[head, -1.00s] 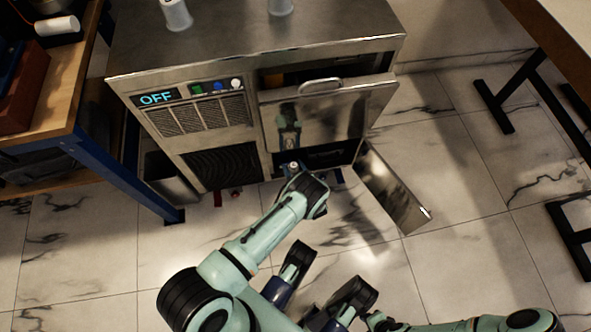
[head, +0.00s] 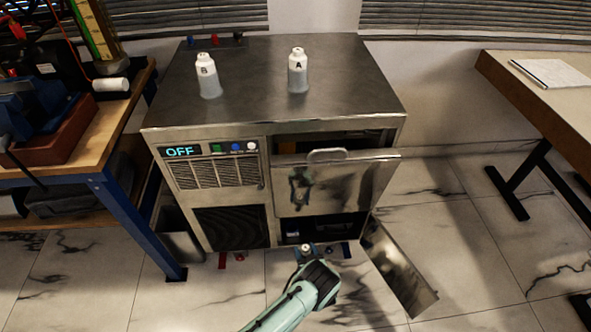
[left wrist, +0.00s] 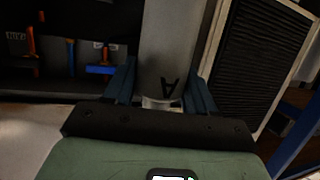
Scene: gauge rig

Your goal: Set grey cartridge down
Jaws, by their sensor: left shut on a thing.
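The grey cartridge (left wrist: 170,45), a cylinder marked with an upside-down A, is between the blue fingers of my left gripper (left wrist: 161,92) in the left wrist view. The fingers are shut on it. In the head view my left gripper (head: 306,251) is low, in front of the dark lower opening (head: 322,230) of the steel cabinet (head: 270,75). The cartridge is mostly hidden there, and I cannot tell whether it touches anything. My right gripper is out of view.
Bottles marked B (head: 208,78) and A (head: 297,72) stand on the cabinet top. A steel front panel (head: 335,185) tilts out above the opening. A lower door (head: 398,270) hangs open to the right. Orange and blue fittings (left wrist: 100,69) show inside. A workbench (head: 85,155) stands left.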

